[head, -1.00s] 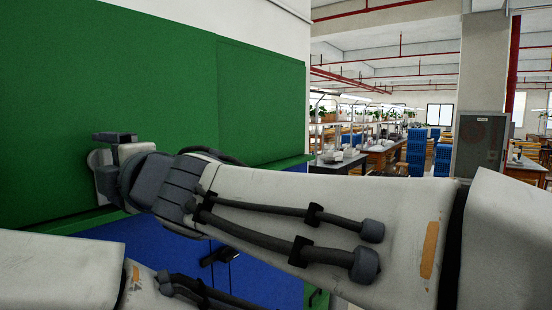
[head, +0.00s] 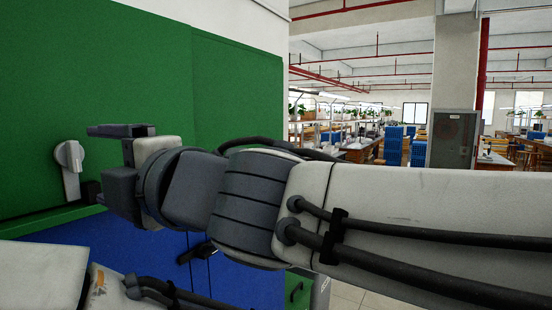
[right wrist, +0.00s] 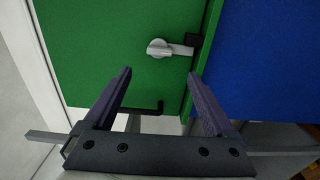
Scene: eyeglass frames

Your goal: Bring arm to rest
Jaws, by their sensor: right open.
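My right arm comes in from the right in the head view, and its gripper (head: 92,160) is open in front of a green panel (head: 110,70). In the right wrist view the same gripper (right wrist: 160,75) shows two dark fingers spread wide with nothing between them. A pale rotary handle (head: 69,156) is on the green surface just left of the gripper in the head view. The handle (right wrist: 160,48) also shows beyond the fingertips in the right wrist view, apart from them. My left arm shows only as a pale link at the lower left; its gripper is out of view.
A blue panel (head: 120,250) with a dark handle (head: 196,252) lies below the green one. A grey cabinet (head: 452,140) stands by a pillar at the right. Workbenches and blue stacks (head: 393,145) stand far back. Some pale floor (head: 345,297) shows below my right arm.

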